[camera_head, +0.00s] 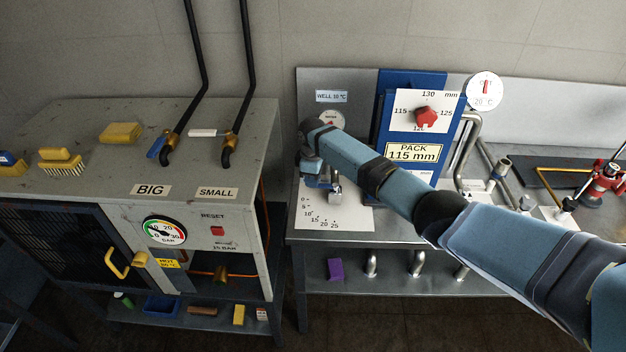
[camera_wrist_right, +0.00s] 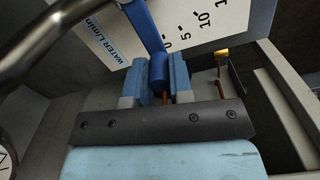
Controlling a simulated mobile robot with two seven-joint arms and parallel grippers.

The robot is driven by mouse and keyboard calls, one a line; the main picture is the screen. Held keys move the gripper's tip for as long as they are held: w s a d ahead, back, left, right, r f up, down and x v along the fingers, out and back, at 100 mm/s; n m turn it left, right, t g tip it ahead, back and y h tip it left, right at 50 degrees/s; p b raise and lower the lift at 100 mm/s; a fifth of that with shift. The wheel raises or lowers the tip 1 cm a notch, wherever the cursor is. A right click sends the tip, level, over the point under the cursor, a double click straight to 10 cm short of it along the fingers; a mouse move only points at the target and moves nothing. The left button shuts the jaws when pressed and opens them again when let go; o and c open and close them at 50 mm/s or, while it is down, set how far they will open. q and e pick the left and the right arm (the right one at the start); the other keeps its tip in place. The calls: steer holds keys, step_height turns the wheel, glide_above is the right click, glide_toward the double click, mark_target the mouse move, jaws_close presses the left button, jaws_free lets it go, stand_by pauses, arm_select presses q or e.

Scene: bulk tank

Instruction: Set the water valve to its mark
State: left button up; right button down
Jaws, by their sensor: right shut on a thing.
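The water valve's white scale plate (camera_head: 352,217) lies on the bench, numbered from 0 to 25. Its "WATER L/min" lettering and low numbers show in the right wrist view (camera_wrist_right: 205,18). A blue lever (camera_wrist_right: 147,28) crosses the plate there, close to the 0 end. My right gripper (camera_wrist_right: 160,85) is shut on the lever's thick blue end, one finger on each side. In the head view, the right gripper (camera_head: 318,182) is over the plate's upper left, and my forearm and wrist hide much of the lever. I cannot make out a set mark. My left gripper is not in view.
A grey cabinet (camera_head: 262,130) with a pressure gauge (camera_head: 165,231) stands left of the bench. A blue panel (camera_head: 392,80) with a red knob (camera_head: 427,116) stands behind my arm. A curved metal pipe (camera_wrist_right: 35,38) passes close by at the wrist view's upper left.

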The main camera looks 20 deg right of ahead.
steer(key=shift+w+d+r, duration=0.1)
stand_by(0.4)
steer(key=c, duration=1)
jaws_free()
step_height(320, 180, up, 14)
steer(key=shift+f+b, duration=0.1)
steer(key=shift+b, duration=0.5)
